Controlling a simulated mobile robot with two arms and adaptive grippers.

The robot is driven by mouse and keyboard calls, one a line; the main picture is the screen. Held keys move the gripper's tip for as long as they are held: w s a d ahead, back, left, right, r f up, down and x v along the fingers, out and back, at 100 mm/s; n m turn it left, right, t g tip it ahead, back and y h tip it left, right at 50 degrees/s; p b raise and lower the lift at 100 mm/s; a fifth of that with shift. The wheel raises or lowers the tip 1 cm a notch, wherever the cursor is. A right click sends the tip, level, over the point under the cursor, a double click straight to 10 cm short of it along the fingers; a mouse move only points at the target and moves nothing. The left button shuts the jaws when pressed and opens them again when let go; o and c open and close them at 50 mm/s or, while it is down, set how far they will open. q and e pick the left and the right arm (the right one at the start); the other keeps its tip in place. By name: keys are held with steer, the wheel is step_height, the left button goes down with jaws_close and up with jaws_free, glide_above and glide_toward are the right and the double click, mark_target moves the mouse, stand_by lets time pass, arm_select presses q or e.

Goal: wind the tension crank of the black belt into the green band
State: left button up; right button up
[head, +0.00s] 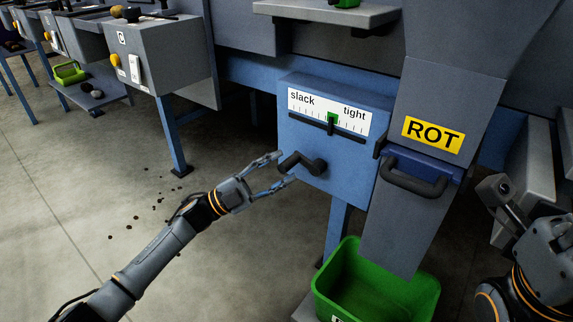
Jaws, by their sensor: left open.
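The blue tension box (289,130) carries a white scale (305,101) marked slack at left and tight at right. A green band (333,117) sits right of the scale's middle. A black pointer (331,127) on a dark slot stands at the green band, overlapping it in the picture. Below is the black crank (311,165), its handle end toward the left. My left gripper (286,168) is open, its fingertips above and below the crank's handle end; contact cannot be told.
A grey chute with a yellow ROT sign (432,135) and a dark handle (416,183) stands right of the box. A green bin (335,290) is under it. A grey cabinet (160,60) stands at left. The floor between is open, with small dark bits.

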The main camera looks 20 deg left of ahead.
arm_select(q)
steer(key=v, duration=0.9)
steer(key=shift+s+a+f, duration=0.15)
steer(key=shift+a, duration=0.1)
